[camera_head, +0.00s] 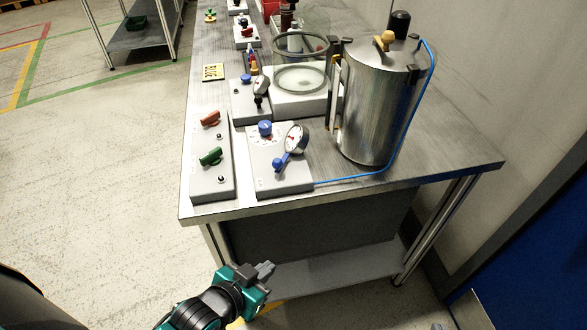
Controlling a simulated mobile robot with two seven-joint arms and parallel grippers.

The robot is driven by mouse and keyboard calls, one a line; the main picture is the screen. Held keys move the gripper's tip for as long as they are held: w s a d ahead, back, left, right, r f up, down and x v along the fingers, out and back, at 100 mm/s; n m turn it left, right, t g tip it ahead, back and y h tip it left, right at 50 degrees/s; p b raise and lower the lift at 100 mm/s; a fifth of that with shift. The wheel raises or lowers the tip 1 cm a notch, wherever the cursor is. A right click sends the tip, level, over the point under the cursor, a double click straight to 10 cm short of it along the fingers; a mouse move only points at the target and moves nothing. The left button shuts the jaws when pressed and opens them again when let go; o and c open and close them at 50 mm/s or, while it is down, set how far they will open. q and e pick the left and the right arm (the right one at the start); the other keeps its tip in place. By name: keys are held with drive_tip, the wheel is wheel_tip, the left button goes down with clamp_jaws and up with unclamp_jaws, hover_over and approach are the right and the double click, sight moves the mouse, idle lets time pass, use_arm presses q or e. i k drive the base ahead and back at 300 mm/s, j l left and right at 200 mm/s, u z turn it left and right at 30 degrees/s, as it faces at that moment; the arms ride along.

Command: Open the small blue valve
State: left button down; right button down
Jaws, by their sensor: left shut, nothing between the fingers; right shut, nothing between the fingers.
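A small blue valve handle (279,164) sits on the front part of a light grey control box (285,184), just below a round gauge (297,139). A round blue knob (265,127) is on the same box, behind the handle. My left gripper (266,269) is below and in front of the table's front edge, with teal and dark parts. Its fingers are together and empty, well apart from the blue handle. My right gripper is not clearly in view.
A metal tank (376,112) with a blue hose stands right of the box. A panel with red and green handles (212,173) is on the left. Behind are a glass vessel (300,62) and another blue knob (246,78). The table's front edge (340,191) lies between gripper and box.

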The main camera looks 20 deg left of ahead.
sight(278, 164)
drive_tip(key=i+l, duration=0.2)
drive_tip(key=l, duration=0.15)
drive_tip(key=i+l, duration=0.2)
drive_tip(key=l, duration=0.15)
drive_tip(key=i+l, duration=0.15)
drive_tip(key=l, duration=0.2)
drive_tip(key=u, duration=1.75)
